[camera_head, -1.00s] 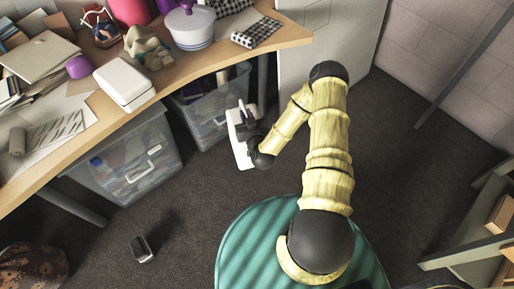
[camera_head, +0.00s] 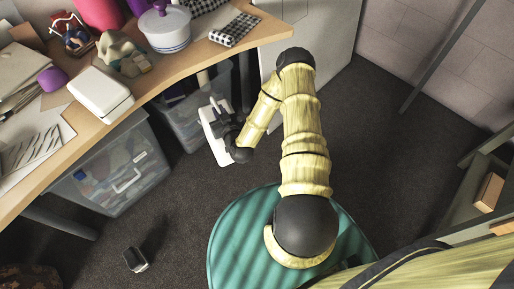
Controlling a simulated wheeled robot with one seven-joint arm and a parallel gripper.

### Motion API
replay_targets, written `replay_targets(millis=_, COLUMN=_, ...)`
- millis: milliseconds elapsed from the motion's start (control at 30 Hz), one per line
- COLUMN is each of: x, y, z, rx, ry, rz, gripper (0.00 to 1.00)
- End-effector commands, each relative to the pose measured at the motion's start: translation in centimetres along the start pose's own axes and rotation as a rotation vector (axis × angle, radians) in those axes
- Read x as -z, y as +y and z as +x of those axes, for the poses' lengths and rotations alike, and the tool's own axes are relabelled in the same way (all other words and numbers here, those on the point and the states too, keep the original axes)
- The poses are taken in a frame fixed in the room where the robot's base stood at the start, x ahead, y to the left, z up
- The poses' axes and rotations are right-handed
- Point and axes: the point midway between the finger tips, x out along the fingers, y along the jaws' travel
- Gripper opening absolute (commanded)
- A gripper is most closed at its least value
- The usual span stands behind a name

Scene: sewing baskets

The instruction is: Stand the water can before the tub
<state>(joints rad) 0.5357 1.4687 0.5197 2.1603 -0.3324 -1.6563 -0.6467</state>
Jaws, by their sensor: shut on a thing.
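My gripper (camera_head: 214,135), a pale hand on a dark wrist, hangs low over the floor, in front of the clear plastic tub (camera_head: 187,128) under the desk. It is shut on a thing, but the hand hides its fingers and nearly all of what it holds. I cannot make out the water can's shape or whether its base touches the floor. A second clear tub (camera_head: 112,188) with a white handle stands to the left, also under the desk.
The desk (camera_head: 165,75) edge overhangs both tubs, with a white box (camera_head: 100,93) and a lidded pot (camera_head: 164,27) on it. A small dark item (camera_head: 136,260) lies on the carpet at lower left. A shelf (camera_head: 470,190) stands at right. Carpet between is clear.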

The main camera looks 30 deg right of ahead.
Motion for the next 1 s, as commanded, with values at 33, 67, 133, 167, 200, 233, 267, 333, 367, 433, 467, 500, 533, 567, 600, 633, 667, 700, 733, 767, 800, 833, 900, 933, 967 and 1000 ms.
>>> replay_targets(millis=33, x=-0.1, y=0.7, z=0.1, rx=-0.006, ry=0.009, rz=-0.002, gripper=0.00)
replay_targets(millis=67, x=-0.4, y=1.1, z=0.0, rx=-0.007, ry=0.011, rz=-0.002, gripper=0.00)
replay_targets(millis=133, x=-0.9, y=2.3, z=-0.1, rx=-0.012, ry=0.016, rz=-0.003, gripper=0.00)
replay_targets(millis=167, x=-1.2, y=2.9, z=-0.2, rx=-0.015, ry=0.018, rz=-0.003, gripper=0.00)
replay_targets(millis=200, x=-1.7, y=3.9, z=-0.4, rx=-0.019, ry=0.021, rz=-0.003, gripper=0.00)
replay_targets(millis=233, x=-2.0, y=4.6, z=-0.5, rx=-0.022, ry=0.024, rz=-0.004, gripper=0.00)
replay_targets(millis=267, x=-2.4, y=5.4, z=-0.7, rx=-0.024, ry=0.026, rz=-0.005, gripper=0.00)
replay_targets(millis=333, x=-3.3, y=7.4, z=-1.1, rx=-0.031, ry=0.032, rz=-0.006, gripper=0.00)
replay_targets(millis=367, x=-3.8, y=8.3, z=-1.4, rx=-0.035, ry=0.033, rz=-0.007, gripper=0.00)
replay_targets(millis=433, x=-4.8, y=10.3, z=-2.1, rx=-0.038, ry=0.037, rz=-0.009, gripper=0.00)
replay_targets(millis=467, x=-5.3, y=11.2, z=-2.5, rx=-0.041, ry=0.038, rz=-0.009, gripper=0.00)
replay_targets(millis=500, x=-6.0, y=12.3, z=-3.0, rx=-0.043, ry=0.039, rz=-0.009, gripper=0.00)
replay_targets(millis=533, x=-6.5, y=13.2, z=-3.4, rx=-0.044, ry=0.039, rz=-0.010, gripper=0.00)
replay_targets(millis=567, x=-7.0, y=14.1, z=-3.9, rx=-0.045, ry=0.039, rz=-0.010, gripper=0.00)
replay_targets(millis=600, x=-7.7, y=15.2, z=-4.5, rx=-0.046, ry=0.038, rz=-0.010, gripper=0.00)
replay_targets(millis=633, x=-8.2, y=16.0, z=-5.0, rx=-0.048, ry=0.037, rz=-0.010, gripper=0.00)
replay_targets(millis=667, x=-8.7, y=16.7, z=-5.5, rx=-0.048, ry=0.036, rz=-0.010, gripper=0.00)
replay_targets(millis=700, x=-9.3, y=17.7, z=-6.2, rx=-0.048, ry=0.034, rz=-0.009, gripper=0.00)
replay_targets(millis=733, x=-9.8, y=18.4, z=-6.7, rx=-0.050, ry=0.032, rz=-0.008, gripper=0.00)
replay_targets(millis=767, x=-10.2, y=19.1, z=-7.2, rx=-0.050, ry=0.030, rz=-0.008, gripper=0.00)
replay_targets(millis=800, x=-10.8, y=19.9, z=-8.0, rx=-0.050, ry=0.028, rz=-0.007, gripper=0.00)
replay_targets(millis=833, x=-11.3, y=20.5, z=-8.5, rx=-0.050, ry=0.026, rz=-0.006, gripper=0.00)
replay_targets(millis=900, x=-12.2, y=21.7, z=-9.7, rx=-0.050, ry=0.020, rz=-0.003, gripper=0.00)
replay_targets(millis=933, x=-12.5, y=22.1, z=-10.1, rx=-0.051, ry=0.018, rz=-0.002, gripper=0.00)
replay_targets(millis=967, x=-12.8, y=22.5, z=-10.6, rx=-0.049, ry=0.016, rz=-0.001, gripper=0.00)
replay_targets(millis=1000, x=-13.2, y=23.0, z=-11.1, rx=-0.050, ry=0.012, rz=0.001, gripper=0.00)
